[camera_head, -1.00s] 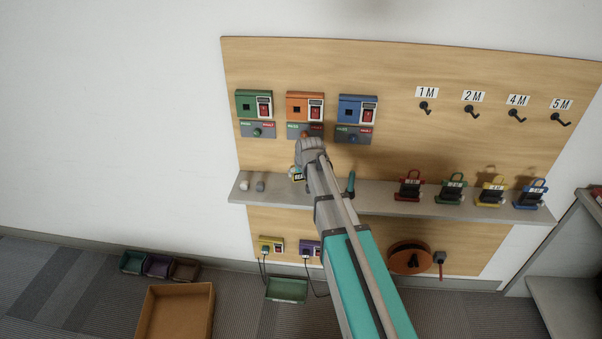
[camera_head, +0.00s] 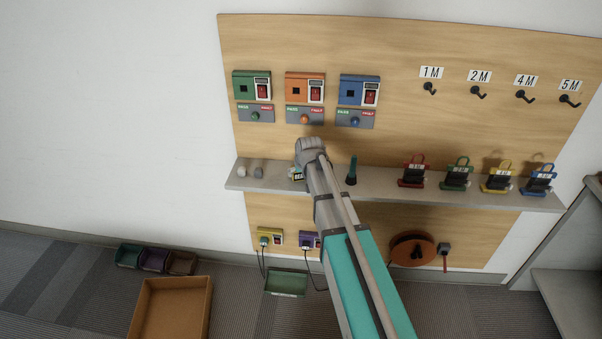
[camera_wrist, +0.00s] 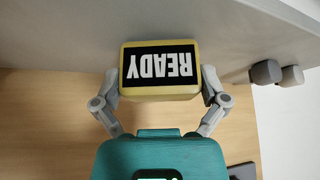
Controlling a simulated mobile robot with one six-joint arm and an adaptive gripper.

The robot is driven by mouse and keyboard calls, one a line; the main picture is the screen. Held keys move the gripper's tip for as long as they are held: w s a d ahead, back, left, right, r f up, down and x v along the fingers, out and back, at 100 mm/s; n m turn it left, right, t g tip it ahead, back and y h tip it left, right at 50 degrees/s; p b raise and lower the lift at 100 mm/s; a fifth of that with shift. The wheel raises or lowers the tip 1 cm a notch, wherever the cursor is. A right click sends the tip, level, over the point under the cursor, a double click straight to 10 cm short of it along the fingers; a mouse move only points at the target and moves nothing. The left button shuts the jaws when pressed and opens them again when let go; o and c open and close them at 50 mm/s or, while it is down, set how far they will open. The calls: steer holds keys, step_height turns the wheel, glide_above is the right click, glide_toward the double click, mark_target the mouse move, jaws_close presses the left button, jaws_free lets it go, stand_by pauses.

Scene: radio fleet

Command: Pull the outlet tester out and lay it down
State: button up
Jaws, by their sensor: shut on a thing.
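The outlet tester is a small yellow block with a black READY label (camera_wrist: 160,68), upside down in the wrist view. My gripper (camera_wrist: 160,90) is shut on it, one grey finger at each side. In the head view the tester (camera_head: 297,174) shows only partly, beside my gripper (camera_head: 309,165) and level with the grey shelf (camera_head: 385,185). I cannot tell whether it touches the shelf. The orange outlet box (camera_head: 304,87) is on the board above, with its square socket empty and clear of my gripper.
Two grey knobs (camera_head: 251,171) are on the shelf's left; a teal upright thing (camera_head: 351,172) stands right of my arm. Several coloured devices (camera_head: 458,176) fill the shelf's right. Green (camera_head: 251,86) and blue (camera_head: 358,90) boxes flank the orange one. An open carton (camera_head: 170,308) stands on the floor.

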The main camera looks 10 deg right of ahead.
stand_by(0.3)
steer(key=o, duration=1)
steer(key=shift+c, duration=0.2)
steer(key=s+f+g, duration=0.3)
steer(key=s+g, duration=0.3)
steer(key=s, duration=2.2)
step_height(320, 180, up, 12)
steer(key=p, duration=1.2)
steer(key=shift+a+r+m, duration=0.25)
steer(key=shift+a+m, duration=0.05)
steer(key=shift+a, duration=0.05)
